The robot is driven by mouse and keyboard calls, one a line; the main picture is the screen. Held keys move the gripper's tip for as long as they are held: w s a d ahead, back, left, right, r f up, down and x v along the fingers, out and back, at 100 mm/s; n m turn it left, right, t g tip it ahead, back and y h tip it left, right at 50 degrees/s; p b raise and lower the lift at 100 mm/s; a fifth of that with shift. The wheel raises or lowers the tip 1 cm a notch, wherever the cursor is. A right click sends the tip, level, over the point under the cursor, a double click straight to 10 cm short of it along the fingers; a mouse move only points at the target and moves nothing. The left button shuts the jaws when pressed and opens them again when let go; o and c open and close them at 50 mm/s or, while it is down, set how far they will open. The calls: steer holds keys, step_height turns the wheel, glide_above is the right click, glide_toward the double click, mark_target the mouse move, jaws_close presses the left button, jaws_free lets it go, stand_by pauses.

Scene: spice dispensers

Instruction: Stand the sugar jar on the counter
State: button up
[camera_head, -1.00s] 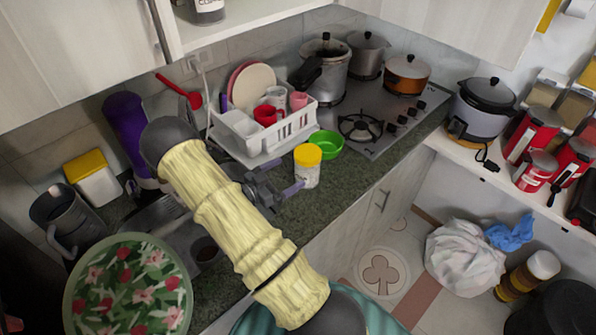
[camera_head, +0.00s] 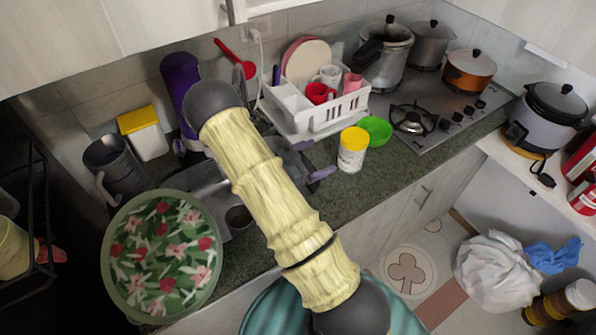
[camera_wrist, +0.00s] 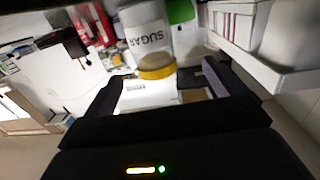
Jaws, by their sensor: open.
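The sugar jar (camera_head: 350,158) is white with a yellow lid and stands upright on the dark green counter (camera_head: 381,170), near its front edge. In the wrist view the jar (camera_wrist: 147,38) shows the word SUGAR, with its yellow lid towards the fingers. My gripper (camera_head: 314,160) is open and empty, just left of the jar. A small gap separates its near finger from the jar in the head view. In the wrist view my two fingers (camera_wrist: 161,84) are spread, and the jar lies beyond them. My arm hides part of the counter and sink.
A green bowl (camera_head: 376,130) sits close behind the jar. A white dish rack (camera_head: 325,119) stands behind my gripper, and the gas stove (camera_head: 440,118) is to the right. A flowered round tray (camera_head: 128,290) is at the left. Some counter right of the jar is clear.

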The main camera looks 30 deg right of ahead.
steer(key=w+a+r+n+t+y, duration=0.2)
steer(key=w+a+n+t+y, duration=0.25)
steer(key=w+t+y, duration=0.2)
steer(key=a+r+n+y, duration=0.4)
steer(key=a+n+y, duration=0.1)
steer(key=a+y, duration=0.25)
steer(key=s+a+r+n+g+y, duration=0.1)
steer(key=s+a+r+n+g, duration=0.1)
steer(key=s, duration=0.7)
steer(key=s+a+r+n+g+y, duration=0.2)
steer(key=s+a+n, duration=0.2)
steer(key=s, duration=0.6)
steer(key=shift+s+a+r+n, duration=0.25)
steer(key=shift+r+n, duration=0.05)
steer(key=shift+n, duration=0.85)
